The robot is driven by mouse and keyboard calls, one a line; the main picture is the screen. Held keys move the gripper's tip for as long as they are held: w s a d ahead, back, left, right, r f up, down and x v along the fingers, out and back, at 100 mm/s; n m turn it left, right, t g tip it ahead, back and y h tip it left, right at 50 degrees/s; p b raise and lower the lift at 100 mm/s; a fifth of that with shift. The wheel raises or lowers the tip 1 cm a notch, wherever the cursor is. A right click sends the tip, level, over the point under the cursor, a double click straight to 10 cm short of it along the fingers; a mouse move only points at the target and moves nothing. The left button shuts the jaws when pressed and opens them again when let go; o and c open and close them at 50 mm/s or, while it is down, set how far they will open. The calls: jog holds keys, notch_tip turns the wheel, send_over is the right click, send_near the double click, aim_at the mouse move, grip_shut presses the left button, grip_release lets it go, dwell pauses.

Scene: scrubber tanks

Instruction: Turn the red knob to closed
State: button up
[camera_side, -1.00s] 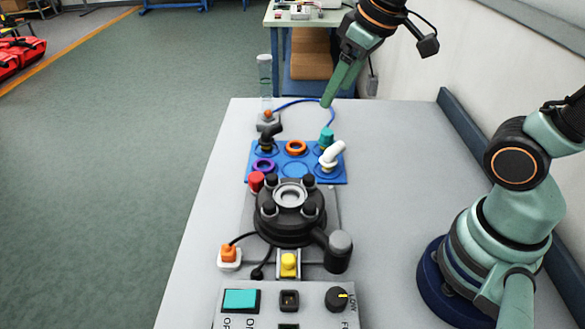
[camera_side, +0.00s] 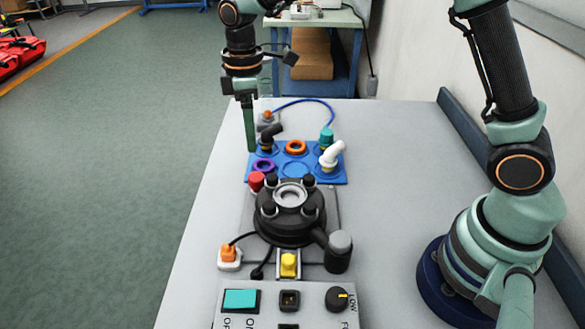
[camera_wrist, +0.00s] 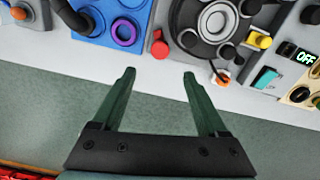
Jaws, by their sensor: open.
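The red knob (camera_side: 256,181) sits at the upper left of the black round tank unit in the side view. In the wrist view the red knob (camera_wrist: 160,46) lies ahead of the fingertips, between their two lines. My gripper (camera_wrist: 159,73) is open and empty, with both green fingers apart. In the side view my gripper (camera_side: 250,150) points down at the left edge of the blue tray, behind and above the knob, not touching it. The knob's exact turn position is too small to tell.
The black tank unit (camera_side: 290,222) has several dark posts on top. A blue tray (camera_side: 336,178) holds coloured rings and fittings. An orange plug (camera_side: 228,253), a yellow knob (camera_side: 289,262) and a control panel (camera_side: 265,312) stand in front.

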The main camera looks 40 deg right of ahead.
aim_at(256, 176)
notch_tip(256, 176, down, 12)
jog(key=shift+r, duration=0.15)
dwell(0.4)
grip_shut()
